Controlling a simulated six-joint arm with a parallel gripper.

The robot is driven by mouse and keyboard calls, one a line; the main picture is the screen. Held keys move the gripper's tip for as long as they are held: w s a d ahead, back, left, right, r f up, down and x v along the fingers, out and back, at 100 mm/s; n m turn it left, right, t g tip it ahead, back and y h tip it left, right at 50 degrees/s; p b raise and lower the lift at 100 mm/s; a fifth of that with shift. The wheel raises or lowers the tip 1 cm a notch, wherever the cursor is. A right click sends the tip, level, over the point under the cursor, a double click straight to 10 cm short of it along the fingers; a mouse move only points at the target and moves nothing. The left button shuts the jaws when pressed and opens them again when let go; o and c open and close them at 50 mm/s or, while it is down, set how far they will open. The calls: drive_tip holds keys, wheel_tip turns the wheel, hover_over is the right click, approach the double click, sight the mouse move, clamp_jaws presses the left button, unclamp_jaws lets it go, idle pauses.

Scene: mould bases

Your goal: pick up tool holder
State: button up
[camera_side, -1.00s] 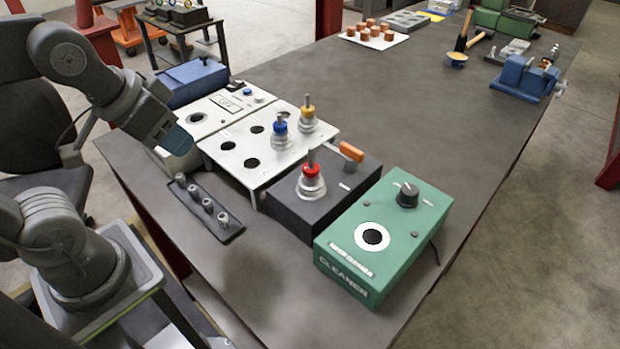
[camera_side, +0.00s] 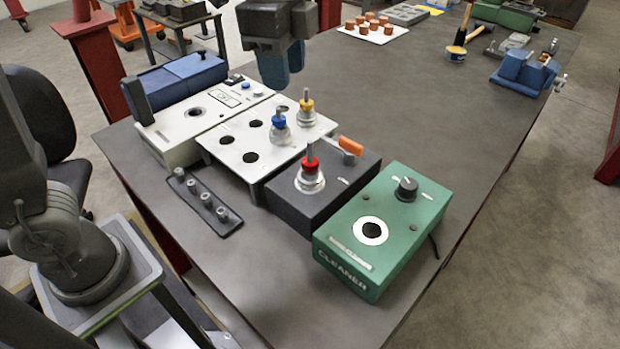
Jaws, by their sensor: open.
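My gripper (camera_side: 282,68) is open and empty, pointing down, with blue fingers. In the picture it is above the holders on the white rack; its exact height is unclear. A tool holder with a yellow ring (camera_side: 306,112) stands upright at the rack's back right corner. A tool holder with a blue ring (camera_side: 279,131) stands upright just in front of it to the left. Both are in the white rack plate (camera_side: 228,152), which also has several empty dark holes. A third tool holder with a red ring (camera_side: 310,176) stands upright in the dark block with an orange lever (camera_side: 351,146).
A green cleaner box (camera_side: 385,225) stands at the right front. A white device (camera_side: 185,125) and a blue case (camera_side: 175,80) are left of the rack. A dark strip with small studs (camera_side: 205,203) lies in front. The table's middle right is clear.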

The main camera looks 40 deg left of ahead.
sight(310, 141)
drive_tip(key=f, duration=0.3)
drive_tip(key=w+d+f+m, duration=0.1)
drive_tip(key=f, duration=0.2)
drive_tip(key=w+d+f+m, duration=0.1)
drive_tip(key=f, duration=0.2)
drive_tip(key=shift+d+g, duration=0.2)
drive_tip(key=shift+g, duration=0.2)
drive_tip(key=shift+d+f, duration=0.15)
drive_tip(key=shift+f, duration=1.15)
drive_tip(key=shift+d+f, duration=0.1)
drive_tip(key=shift+f, duration=1.2)
drive_tip(key=shift+c, duration=0.4)
clamp_jaws()
drive_tip(key=shift+w+r, duration=0.1)
